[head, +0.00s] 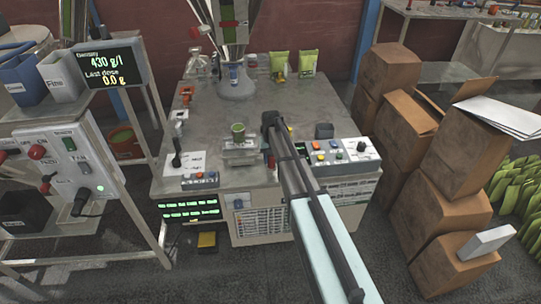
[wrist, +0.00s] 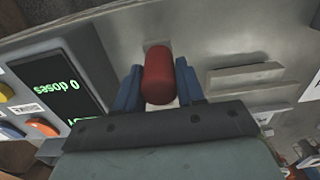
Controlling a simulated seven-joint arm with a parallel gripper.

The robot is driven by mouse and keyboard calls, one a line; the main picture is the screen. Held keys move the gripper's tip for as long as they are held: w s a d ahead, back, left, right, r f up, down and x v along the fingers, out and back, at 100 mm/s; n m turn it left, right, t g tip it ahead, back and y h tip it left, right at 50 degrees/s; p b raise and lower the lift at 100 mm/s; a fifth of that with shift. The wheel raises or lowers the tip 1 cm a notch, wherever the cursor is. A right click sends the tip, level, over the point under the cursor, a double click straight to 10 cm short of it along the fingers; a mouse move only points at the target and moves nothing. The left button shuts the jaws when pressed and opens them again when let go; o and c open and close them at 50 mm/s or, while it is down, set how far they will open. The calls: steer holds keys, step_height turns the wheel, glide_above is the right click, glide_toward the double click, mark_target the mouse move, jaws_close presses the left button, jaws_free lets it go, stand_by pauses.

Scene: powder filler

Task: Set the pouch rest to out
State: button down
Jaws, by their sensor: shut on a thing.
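In the wrist view my gripper (wrist: 160,95) has its two blue fingers on either side of a red rounded handle (wrist: 158,72), shut on it. The handle stands out from a pale plate on the grey machine front. In the head view a small patch of red (head: 271,161) shows beside my dark arm link, which hides the fingers. A grey ledge (wrist: 258,78) lies right of the handle in the wrist view. I cannot tell for certain which part is the pouch rest or how it is set.
A display reading "0 doses" (wrist: 58,85) and coloured buttons lie left of the handle in the wrist view. A button panel (head: 335,151) is close on the right, with cardboard boxes (head: 455,150) beyond.

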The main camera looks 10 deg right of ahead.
steer(key=shift+s, duration=0.35)
steer(key=c, duration=0.8)
jaws_free()
steer(key=shift+o, duration=0.2)
steer(key=shift+w, duration=0.1)
step_height(320, 180, up, 14)
steer(key=shift+f, duration=0.15)
